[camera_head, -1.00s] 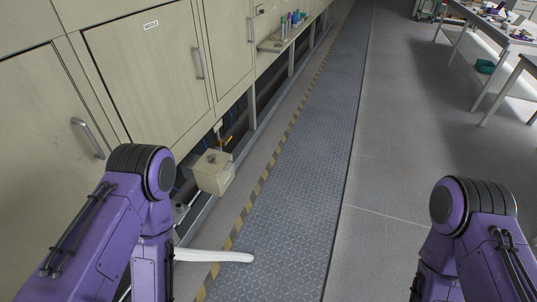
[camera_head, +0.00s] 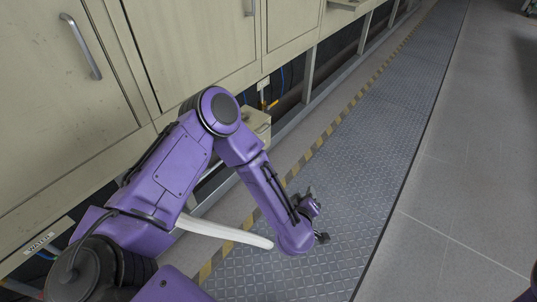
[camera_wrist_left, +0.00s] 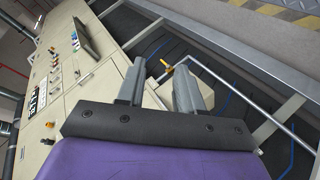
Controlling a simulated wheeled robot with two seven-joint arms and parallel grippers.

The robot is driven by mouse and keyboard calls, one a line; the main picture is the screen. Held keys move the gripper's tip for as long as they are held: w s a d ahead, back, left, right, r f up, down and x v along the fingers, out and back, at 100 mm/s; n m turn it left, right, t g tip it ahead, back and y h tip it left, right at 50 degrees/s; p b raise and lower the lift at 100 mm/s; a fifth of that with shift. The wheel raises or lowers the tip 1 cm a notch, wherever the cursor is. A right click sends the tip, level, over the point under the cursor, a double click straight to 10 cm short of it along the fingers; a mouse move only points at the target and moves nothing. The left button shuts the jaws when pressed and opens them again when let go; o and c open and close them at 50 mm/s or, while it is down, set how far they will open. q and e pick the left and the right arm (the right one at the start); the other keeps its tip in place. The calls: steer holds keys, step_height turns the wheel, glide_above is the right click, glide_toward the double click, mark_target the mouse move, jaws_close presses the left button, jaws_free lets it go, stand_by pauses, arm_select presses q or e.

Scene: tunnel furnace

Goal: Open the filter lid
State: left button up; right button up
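A beige box (camera_head: 258,122) sits low beside the cabinets in the head view, mostly hidden behind my left arm. A yellow handle (camera_head: 272,103) shows just behind it. I cannot make out which part is the filter lid. In the left wrist view, part of a beige box (camera_wrist_left: 155,96) shows between the fingers, with a yellow part (camera_wrist_left: 166,70) above it. My left gripper (camera_head: 318,215) is over the metal walkway, right of the box and apart from it. Its fingers (camera_wrist_left: 163,80) are spread and empty. My right gripper is out of view.
Beige cabinets with a grey handle (camera_head: 80,47) line the left. The patterned metal walkway (camera_head: 385,140) with a yellow-black edge stripe is clear ahead. A long white curved bar (camera_head: 225,232) lies across the view below my left arm. Grey floor (camera_head: 460,190) is free on the right.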

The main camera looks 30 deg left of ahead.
arm_select(q)
steer(key=w+a+n+t+y+b, duration=0.1)
steer(key=w+a+n+y+b, duration=0.2)
steer(key=w+n+y+b, duration=0.45)
steer(key=n+g+y+b, duration=0.3)
steer(key=n+g+b, duration=0.3)
steer(key=n+b, duration=0.65)
glide_toward(266, 129)
steer(key=m+b, duration=0.1)
steer(key=b+x, duration=0.2)
steer(key=x, duration=0.3)
steer(key=b+x, duration=0.2)
steer(key=x, duration=0.3)
steer(key=shift+w+f, duration=0.1)
steer(key=shift+f, duration=0.15)
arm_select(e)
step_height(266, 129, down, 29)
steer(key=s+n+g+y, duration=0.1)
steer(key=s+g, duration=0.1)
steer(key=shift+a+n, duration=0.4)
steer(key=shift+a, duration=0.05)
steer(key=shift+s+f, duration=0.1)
arm_select(q)
jaws_close()
